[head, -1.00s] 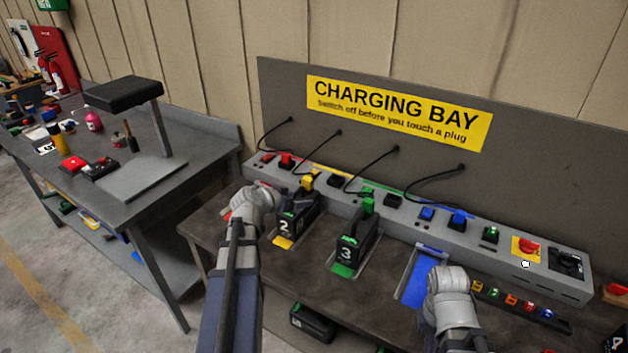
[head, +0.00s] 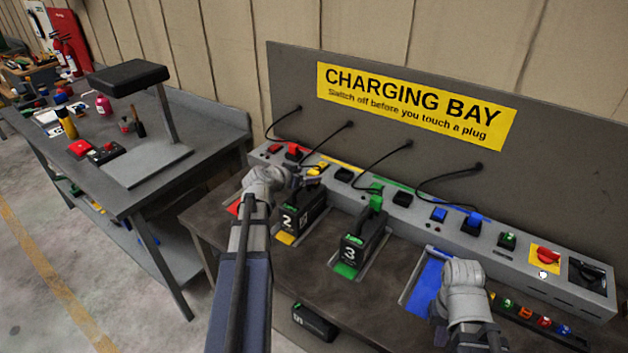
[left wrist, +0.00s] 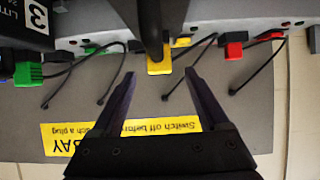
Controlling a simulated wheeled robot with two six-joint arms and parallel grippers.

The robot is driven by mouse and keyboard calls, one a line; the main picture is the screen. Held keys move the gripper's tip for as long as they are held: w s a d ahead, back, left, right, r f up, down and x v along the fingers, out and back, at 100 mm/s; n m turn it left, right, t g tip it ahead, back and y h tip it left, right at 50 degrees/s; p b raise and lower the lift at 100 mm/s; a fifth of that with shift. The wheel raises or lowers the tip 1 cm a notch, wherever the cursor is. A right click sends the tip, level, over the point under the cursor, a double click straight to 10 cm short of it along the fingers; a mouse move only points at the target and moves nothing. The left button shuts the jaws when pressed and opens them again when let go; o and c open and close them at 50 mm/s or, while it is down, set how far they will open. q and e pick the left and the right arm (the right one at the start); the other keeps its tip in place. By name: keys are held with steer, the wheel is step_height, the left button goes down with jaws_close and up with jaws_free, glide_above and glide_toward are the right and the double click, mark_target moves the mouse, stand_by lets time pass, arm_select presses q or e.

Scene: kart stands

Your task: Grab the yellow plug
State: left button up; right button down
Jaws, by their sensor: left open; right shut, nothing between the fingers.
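The yellow plug (head: 317,169) is at the top of the battery marked 2 (head: 302,212), in front of the grey socket strip. In the left wrist view the yellow plug (left wrist: 159,68) shows just beyond my fingertips, roughly centred between them. My left gripper (head: 300,180) is open and empty; its two fingers (left wrist: 163,88) point toward the plug without visibly touching it. A dark handle-like part covers some of the plug there. My right gripper (head: 441,332) is shut and empty over the bench front, mostly hidden by its own wrist.
The battery marked 3 (head: 364,239) with a green plug (head: 376,197) stands to the right. An empty blue bay (head: 427,283) lies beside my right wrist. Black cables hang from the back panel (head: 560,150). A red knob (head: 547,256) is on the strip's right.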

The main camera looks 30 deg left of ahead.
mark_target(311, 174)
arm_select(q)
steer(key=shift+b+x, duration=1.2)
steer(key=shift+x, duration=1.35)
arm_select(e)
steer(key=shift+f, duration=1.15)
arm_select(q)
steer(key=shift+r, duration=0.15)
jaws_close()
